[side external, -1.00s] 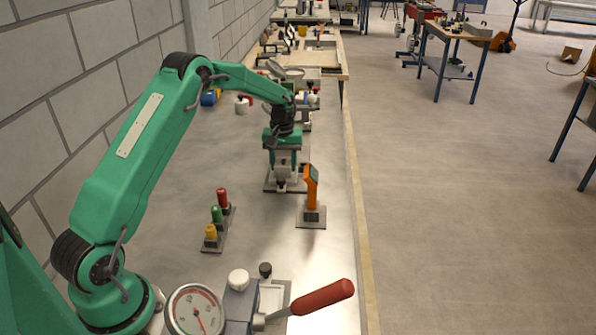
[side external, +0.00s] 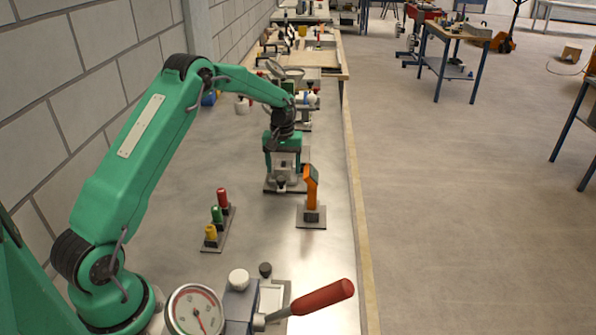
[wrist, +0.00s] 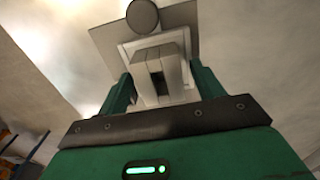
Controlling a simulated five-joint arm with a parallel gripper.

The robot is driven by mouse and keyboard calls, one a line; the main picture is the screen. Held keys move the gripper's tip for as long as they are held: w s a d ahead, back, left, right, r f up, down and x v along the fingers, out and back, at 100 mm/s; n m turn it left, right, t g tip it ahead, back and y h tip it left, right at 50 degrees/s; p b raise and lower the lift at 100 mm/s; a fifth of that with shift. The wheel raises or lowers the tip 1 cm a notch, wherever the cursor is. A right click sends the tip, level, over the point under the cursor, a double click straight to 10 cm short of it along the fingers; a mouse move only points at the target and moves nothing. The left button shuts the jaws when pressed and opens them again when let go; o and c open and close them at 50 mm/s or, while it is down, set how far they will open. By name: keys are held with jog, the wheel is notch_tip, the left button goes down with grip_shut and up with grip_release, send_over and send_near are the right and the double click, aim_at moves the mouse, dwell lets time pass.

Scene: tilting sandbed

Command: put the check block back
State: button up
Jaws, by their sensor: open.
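A light grey block with a dark slot, seemingly the check block (wrist: 172,70), sits on a grey base plate (wrist: 180,16) with a round knob (wrist: 142,17) in the wrist view. My gripper (wrist: 160,74) is open, with one green finger on each side of the block. Small gaps seem to show between fingers and block. In the side view my gripper (side external: 283,162) points down over the grey stand (side external: 272,187), and the block (side external: 286,158) shows partly between the fingers. Its lower end and seating are hard to make out.
An orange handheld device (side external: 311,190) stands on a small plate close to the right. A rack with red, green and yellow knobs (side external: 217,220) is at front left. A dial gauge (side external: 195,311) and a red-handled lever (side external: 322,298) are at the front. The bench's right edge is near.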

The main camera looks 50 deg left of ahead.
notch_tip(320, 180, up, 12)
jog(key=shift+r, duration=0.2)
dwell(0.5)
dwell(0.5)
jog(key=s+d+r+m+t, duration=0.3)
jog(key=s+d+r+m, duration=0.1)
jog(key=s+d+r, duration=0.85)
jog(key=s+d+f+m+t, duration=0.1)
jog(key=s+d+m, duration=0.1)
jog(key=s, duration=0.7)
jog(key=s+d+f+m+t, duration=0.1)
jog(key=s+d+f+m, duration=0.1)
jog(key=s, duration=0.8)
jog(key=d+m, duration=0.1)
jog(key=d, duration=0.1)
jog(key=shift+s+d+t, duration=0.25)
jog(key=shift+d+t, duration=0.05)
